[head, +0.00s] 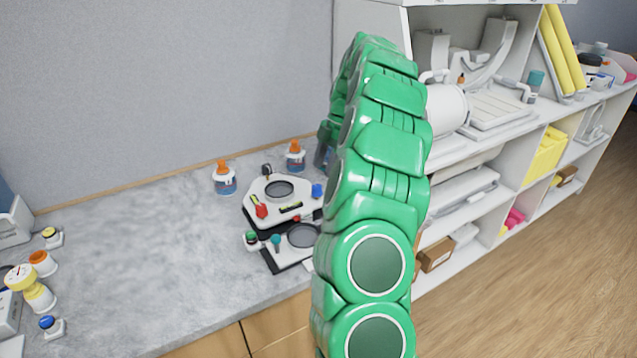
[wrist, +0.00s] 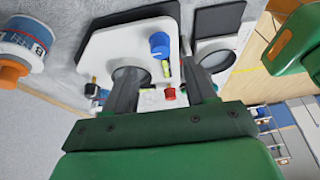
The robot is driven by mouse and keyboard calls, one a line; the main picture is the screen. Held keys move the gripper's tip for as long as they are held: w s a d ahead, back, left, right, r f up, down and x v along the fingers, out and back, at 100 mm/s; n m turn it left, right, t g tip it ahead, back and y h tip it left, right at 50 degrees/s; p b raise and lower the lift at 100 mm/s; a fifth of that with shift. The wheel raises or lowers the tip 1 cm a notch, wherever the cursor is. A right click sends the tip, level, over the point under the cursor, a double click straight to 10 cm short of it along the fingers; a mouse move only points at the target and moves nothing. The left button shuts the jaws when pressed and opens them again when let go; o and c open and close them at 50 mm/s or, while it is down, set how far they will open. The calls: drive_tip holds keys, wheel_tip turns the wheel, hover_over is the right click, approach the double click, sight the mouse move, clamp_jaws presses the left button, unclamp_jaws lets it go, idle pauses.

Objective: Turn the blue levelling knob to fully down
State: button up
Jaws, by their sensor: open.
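The blue levelling knob (wrist: 159,44) stands on a white instrument plate (wrist: 104,45) in the wrist view. It also shows in the head view (head: 317,190) at the right edge of the white instrument (head: 262,193), beside my green arm. My gripper (wrist: 163,72) is open, with its two grey fingers apart and nothing between them. In the wrist picture the knob appears beyond the fingertips, between their lines; I cannot tell the exact gap. In the head view my arm hides most of the gripper. Any mark showing the knob's setting is too small to read.
A red knob (wrist: 170,94) and a yellow-green vial (wrist: 165,68) are close to the blue knob. Orange-capped bottles (head: 225,180) (head: 295,156) stand behind the instrument. A second black-based device (head: 301,236) sits in front. The counter's left middle (head: 140,240) is clear.

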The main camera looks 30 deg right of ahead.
sight(317, 186)
drive_tip(key=shift+x, duration=3.15)
clamp_jaws()
drive_tip(key=shift+s+m, duration=0.1)
drive_tip(key=shift+m, duration=0.2)
